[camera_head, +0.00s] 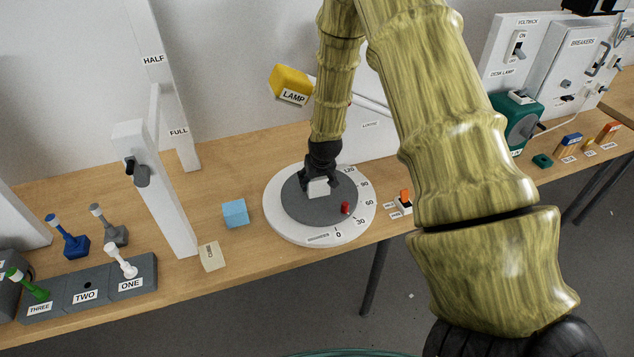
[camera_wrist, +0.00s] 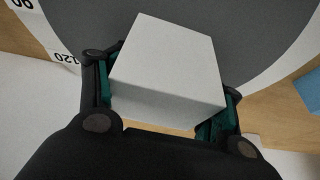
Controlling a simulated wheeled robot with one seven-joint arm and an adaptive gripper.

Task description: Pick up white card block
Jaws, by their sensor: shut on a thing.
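The white card block (camera_head: 318,187) is a small white box over the grey centre of the round dial turntable (camera_head: 280,224). My gripper (camera_head: 318,180) comes down on it from above and is shut on it. In the wrist view the white block (camera_wrist: 168,65) fills the middle, between the two fingers of my gripper (camera_wrist: 165,105). Whether the block touches the turntable's grey surface or hangs just above it, I cannot tell. My arm covers part of the scene on the right.
A red knob (camera_head: 346,208) stands on the turntable near the block. A light blue block (camera_head: 235,213) lies left of the turntable, with a cream CUBE card (camera_head: 212,256) near the table edge. A white post (camera_head: 160,195) stands further left. A yellow lamp (camera_head: 290,83) is behind.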

